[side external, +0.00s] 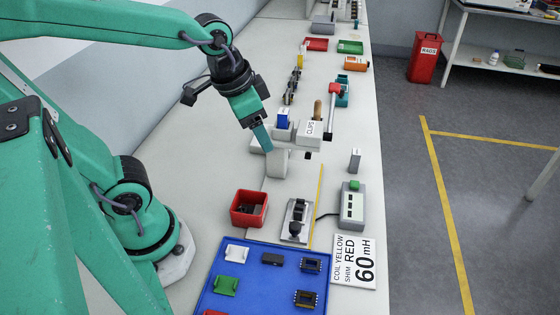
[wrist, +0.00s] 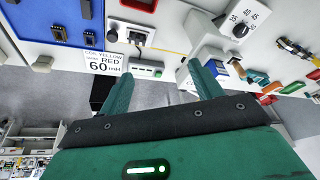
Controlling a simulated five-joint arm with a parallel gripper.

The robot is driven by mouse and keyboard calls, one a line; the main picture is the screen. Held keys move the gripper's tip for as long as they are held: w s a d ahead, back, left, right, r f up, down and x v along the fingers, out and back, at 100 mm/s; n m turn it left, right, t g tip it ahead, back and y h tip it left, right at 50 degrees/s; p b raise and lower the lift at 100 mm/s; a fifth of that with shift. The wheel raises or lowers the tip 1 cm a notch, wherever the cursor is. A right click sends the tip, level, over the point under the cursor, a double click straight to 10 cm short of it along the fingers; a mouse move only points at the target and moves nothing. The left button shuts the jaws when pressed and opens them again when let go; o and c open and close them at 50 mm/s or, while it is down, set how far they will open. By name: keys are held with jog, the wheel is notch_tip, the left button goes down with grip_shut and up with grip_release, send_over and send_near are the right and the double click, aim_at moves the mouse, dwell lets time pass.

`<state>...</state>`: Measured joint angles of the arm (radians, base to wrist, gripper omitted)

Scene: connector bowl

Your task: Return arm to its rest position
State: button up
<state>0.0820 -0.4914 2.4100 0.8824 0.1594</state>
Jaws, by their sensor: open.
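My green gripper (side external: 264,143) hangs over the middle of the white bench, pointing down from a bent arm. Its tip shows just in front of a pale block (side external: 278,164) in the side view; I cannot tell whether they touch. In the wrist view my gripper (wrist: 163,82) has its two fingers spread apart with nothing between them. A red bowl (side external: 249,222) with dark pieces inside stands on the bench, nearer the camera than my gripper. The bowl's edge also shows at the top of the wrist view (wrist: 138,5).
A blue tray (side external: 209,291) with several connectors lies in front. A lever fixture (side external: 297,222), a grey box with a green button (side external: 352,206) and a printed card (side external: 354,262) stand nearby. A box marked CLIPS (side external: 310,130) and several tools stand behind.

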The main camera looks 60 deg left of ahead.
jog(key=shift+s+a+r+n+t, duration=0.25)
jog(key=shift+s+a+r+n, duration=0.15)
jog(key=shift+s, duration=0.2)
jog(key=shift+s+a+r+n+t, duration=0.3)
jog(key=shift+s+r+n, duration=0.1)
jog(key=shift+s+n, duration=0.2)
jog(key=shift+s+a+r+n+t, duration=0.25)
jog(key=shift+s+a+r+n, duration=0.15)
jog(key=shift+s, duration=0.25)
jog(key=o, duration=0.6)
jog(key=shift+o, duration=0.8)
jog(key=shift+w+r, duration=0.15)
jog(key=shift+w, duration=0.05)
jog(key=w+a+f+n+g, duration=0.2)
jog(key=w+a+n+g, duration=0.3)
jog(key=w+a, duration=1.3)
jog(key=w+n, duration=0.3)
jog(key=n, duration=0.1)
jog(key=shift+f+g, duration=0.3)
jog(key=shift+f, duration=0.1)
jog(key=shift+w, duration=0.1)
jog(key=shift+f, duration=5)
